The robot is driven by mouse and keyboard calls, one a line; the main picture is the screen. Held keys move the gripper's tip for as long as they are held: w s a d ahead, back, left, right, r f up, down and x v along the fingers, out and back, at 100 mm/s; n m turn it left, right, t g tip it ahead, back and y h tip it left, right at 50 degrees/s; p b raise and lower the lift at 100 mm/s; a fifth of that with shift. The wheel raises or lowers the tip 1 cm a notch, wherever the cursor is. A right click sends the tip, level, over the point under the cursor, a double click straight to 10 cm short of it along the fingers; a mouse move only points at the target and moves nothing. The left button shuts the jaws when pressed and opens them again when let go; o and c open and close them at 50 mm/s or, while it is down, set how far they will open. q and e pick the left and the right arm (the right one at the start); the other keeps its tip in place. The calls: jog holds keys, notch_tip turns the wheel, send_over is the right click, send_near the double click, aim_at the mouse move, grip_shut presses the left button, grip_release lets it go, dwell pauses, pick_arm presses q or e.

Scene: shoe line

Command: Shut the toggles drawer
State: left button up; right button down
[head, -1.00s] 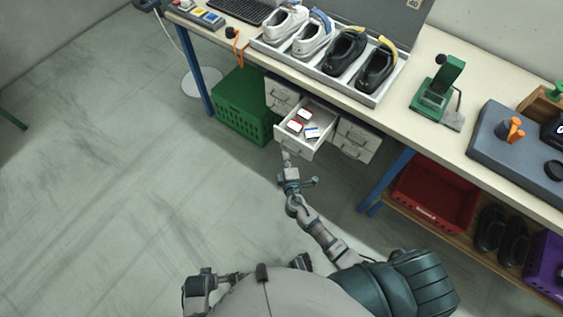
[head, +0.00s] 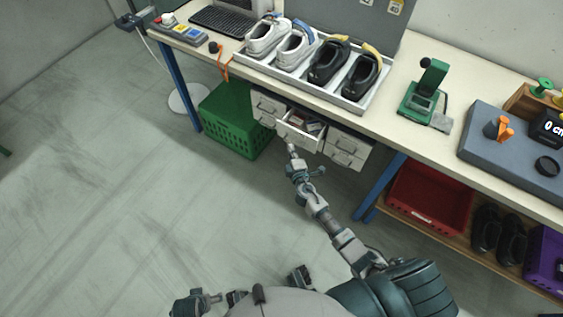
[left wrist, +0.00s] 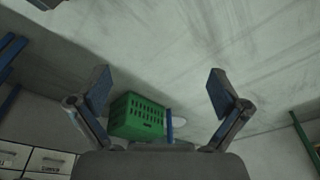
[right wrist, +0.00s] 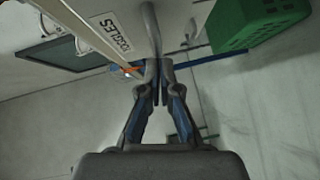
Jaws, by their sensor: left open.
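The toggles drawer (head: 297,139) is a white drawer under the bench, standing partly out of its cabinet. Small red and white items show inside it. In the right wrist view its front (right wrist: 112,14) bears a label reading TOGGLES. My right gripper (head: 290,148) is at the drawer's front. In the right wrist view its fingers (right wrist: 161,65) are together beside a grey handle bar; I cannot tell whether they hold it. My left gripper (left wrist: 158,72) is open and empty, away from the drawer, over the floor.
Other closed white drawers (head: 346,149) flank it. A green crate (head: 234,122) stands left on the floor. A blue bench leg (head: 380,186) and a red bin (head: 430,196) are to the right. A shoe tray (head: 345,101) lies on the bench above. The floor at left is clear.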

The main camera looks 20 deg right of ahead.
aim_at(302, 135)
jog(key=w+d, duration=0.1)
jog(key=d, duration=0.1)
jog(key=w+d+b, duration=0.1)
jog(key=w+d, duration=0.3)
jog(key=shift+d+b, duration=0.25)
jog(key=shift+b, duration=0.05)
jog(key=shift+w+d+r, duration=0.1)
jog(key=shift+w+d, duration=0.05)
jog(key=shift+d, duration=0.1)
pick_arm(q)
jog(key=r, duration=0.1)
jog(key=s+r, duration=0.1)
jog(key=r, duration=0.3)
jog(key=shift+s+a+r, duration=0.2)
jog(key=shift+a, duration=0.15)
pick_arm(e)
jog(key=shift+r, duration=0.1)
jog(key=shift+w+d+r, duration=0.1)
jog(key=shift+d, duration=0.05)
